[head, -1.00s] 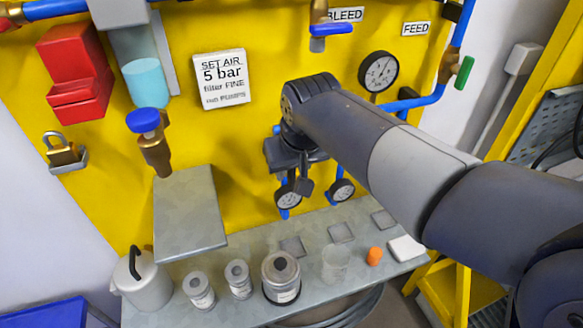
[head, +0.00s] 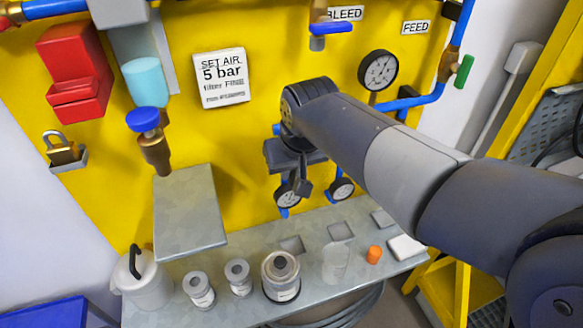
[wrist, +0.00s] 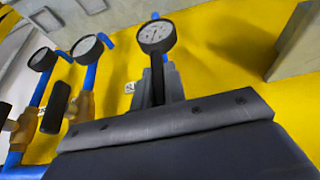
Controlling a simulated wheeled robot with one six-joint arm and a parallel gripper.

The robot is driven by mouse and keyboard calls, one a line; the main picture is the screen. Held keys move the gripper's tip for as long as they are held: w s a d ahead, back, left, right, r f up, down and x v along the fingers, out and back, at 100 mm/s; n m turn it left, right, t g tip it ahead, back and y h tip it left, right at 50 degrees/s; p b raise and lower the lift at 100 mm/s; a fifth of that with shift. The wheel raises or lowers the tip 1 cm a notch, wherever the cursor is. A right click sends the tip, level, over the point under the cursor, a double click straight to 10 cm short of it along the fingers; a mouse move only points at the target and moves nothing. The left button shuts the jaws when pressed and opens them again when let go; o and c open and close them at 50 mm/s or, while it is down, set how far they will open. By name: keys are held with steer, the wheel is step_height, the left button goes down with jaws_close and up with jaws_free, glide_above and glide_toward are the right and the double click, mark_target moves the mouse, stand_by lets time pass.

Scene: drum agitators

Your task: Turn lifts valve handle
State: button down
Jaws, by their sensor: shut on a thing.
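My gripper (head: 303,187) is at the yellow panel, just above two small round gauges. No lifts label is readable.
A blue bleed handle (head: 331,27) is above. The bench (head: 215,312) below holds a lidded jug (head: 146,283), several metal containers, a clear beaker (head: 335,263) and an orange cap (head: 374,255).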

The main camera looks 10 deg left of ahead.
steer(key=g+y+b, duration=0.1)
steer(key=m+y, duration=0.1)
steer(key=y, duration=0.1)
steer(key=shift+w+d+f+g+b, duration=0.15)
steer(key=shift+d+g+b, duration=0.05)
steer(key=shift+g+b, duration=0.2)
steer(key=shift+d+f+m+g+y+b, duration=0.1)
steer(key=shift+m+g+y+b, duration=0.6)
steer(key=shift+y+b, duration=1.35)
steer(key=shift+a+f+m+g+y+b, duration=0.1)
steer(key=shift+m+g+y+b, duration=0.6)
steer(key=shift+y+b, duration=1.35)
steer(key=shift+d+f+m+g+y+b, duration=0.1)
steer(key=shift+m+g+y+b, duration=0.3)
steer(key=shift+g+y+b, duration=1.15)
steer(key=shift+t+y+b, duration=0.55)
steer(key=shift+y+b, duration=0.1)
steer(key=c, duration=1.5)
jaws_free()
steer(key=shift+r, duration=0.1)
steer(key=shift+o, duration=0.2)
